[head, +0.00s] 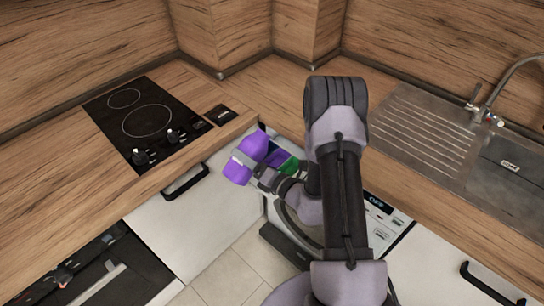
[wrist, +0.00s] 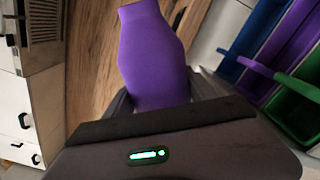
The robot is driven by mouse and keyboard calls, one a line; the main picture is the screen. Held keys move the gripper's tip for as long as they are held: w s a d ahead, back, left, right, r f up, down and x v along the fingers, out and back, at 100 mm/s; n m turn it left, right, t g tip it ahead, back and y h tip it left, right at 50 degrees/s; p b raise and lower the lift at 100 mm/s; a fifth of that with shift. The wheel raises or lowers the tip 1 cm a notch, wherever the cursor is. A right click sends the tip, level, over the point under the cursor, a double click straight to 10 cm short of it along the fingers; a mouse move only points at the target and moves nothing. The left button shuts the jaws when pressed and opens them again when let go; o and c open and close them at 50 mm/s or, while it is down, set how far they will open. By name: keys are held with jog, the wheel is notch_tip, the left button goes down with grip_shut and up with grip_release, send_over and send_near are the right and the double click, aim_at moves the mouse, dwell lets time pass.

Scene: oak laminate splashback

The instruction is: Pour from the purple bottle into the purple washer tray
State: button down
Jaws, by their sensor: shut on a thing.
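The purple bottle (head: 252,146) is held in my gripper (head: 244,162), which is shut around its middle. In the head view the bottle leans, with purple showing on both sides of the finger. In the wrist view the bottle (wrist: 152,50) stretches away between the fingers (wrist: 160,97). The purple washer tray (wrist: 292,48) is to the right of the bottle there, apart from it, between a blue and a green compartment. In the head view the tray is partly hidden behind the bottle and gripper. I cannot see any liquid.
The blue compartment (wrist: 254,28) and green compartment (wrist: 298,108) flank the purple one. A black hob (head: 148,118) lies left on the wooden worktop; a steel sink (head: 480,160) is at the right. The washer's front panel (head: 384,214) is partly behind my arm. Tiled floor is free below.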

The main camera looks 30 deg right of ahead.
jog(key=shift+s+a+f+m+p, duration=0.1)
jog(key=shift+m+p, duration=0.1)
jog(key=shift+m, duration=0.35)
jog(key=shift+w+a+f+m+p, duration=0.1)
jog(key=shift+m+p, duration=0.1)
jog(key=shift+m, duration=0.4)
jog(key=shift+s+a+m+p, duration=0.1)
jog(key=shift+m+p, duration=0.1)
jog(key=shift+m, duration=0.35)
dwell(3.9)
